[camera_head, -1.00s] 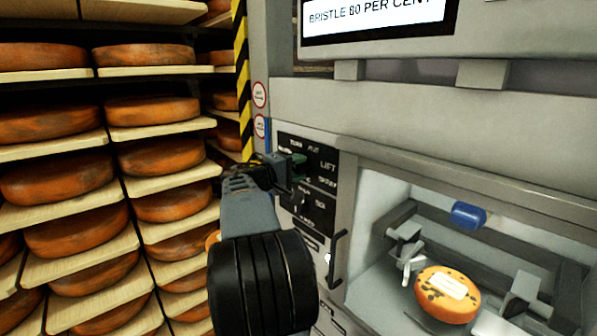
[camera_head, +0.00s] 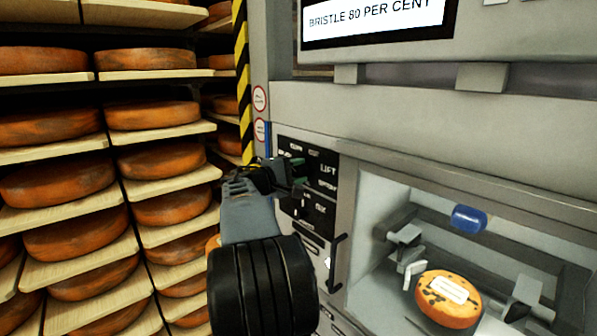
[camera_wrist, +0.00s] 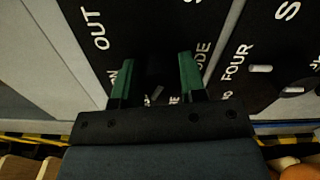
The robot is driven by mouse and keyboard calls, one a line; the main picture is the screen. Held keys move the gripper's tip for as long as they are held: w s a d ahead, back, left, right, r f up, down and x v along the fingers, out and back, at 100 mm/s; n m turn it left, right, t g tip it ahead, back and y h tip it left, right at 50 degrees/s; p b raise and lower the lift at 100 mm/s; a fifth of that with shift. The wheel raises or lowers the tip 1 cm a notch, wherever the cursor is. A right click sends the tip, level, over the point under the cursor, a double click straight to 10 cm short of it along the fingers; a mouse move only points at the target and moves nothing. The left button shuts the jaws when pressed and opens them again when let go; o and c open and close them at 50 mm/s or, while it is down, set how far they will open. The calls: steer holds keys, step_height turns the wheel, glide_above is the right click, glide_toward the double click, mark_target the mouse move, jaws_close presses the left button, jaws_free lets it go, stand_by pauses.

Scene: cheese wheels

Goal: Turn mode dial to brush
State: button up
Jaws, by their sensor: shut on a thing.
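The dark control panel (camera_head: 325,170) with white lettering is on the machine's front, right of my arm. My gripper (camera_head: 297,187) is at the left part of this panel. In the wrist view my gripper (camera_wrist: 157,78) has its two green fingers on either side of a dark knob (camera_wrist: 158,68), the mode dial, and is shut on it. Partly covered lettering ending in "ODE" shows beside the right finger. The dial's pointer and the word it faces are hard to make out.
A small pale pointer (camera_wrist: 260,69) sits by the word "FOUR" to the right. A black handle (camera_head: 336,262) stands out below the panel. An orange cheese wheel (camera_head: 448,299) lies in the open bay. Cheese racks (camera_head: 165,126) fill the left. A display (camera_head: 375,20) reads "BRISTLE 80 PER CENT".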

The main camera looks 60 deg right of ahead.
steer(key=o, duration=0.9)
steer(key=shift+w+a+f, duration=0.1)
steer(key=shift+w+a, duration=0.1)
steer(key=shift+a, duration=0.3)
steer(key=b+v, duration=0.3)
steer(key=v, duration=0.9)
steer(key=shift+a+b, duration=0.35)
steer(key=shift+a, duration=0.05)
steer(key=shift+w, duration=0.15)
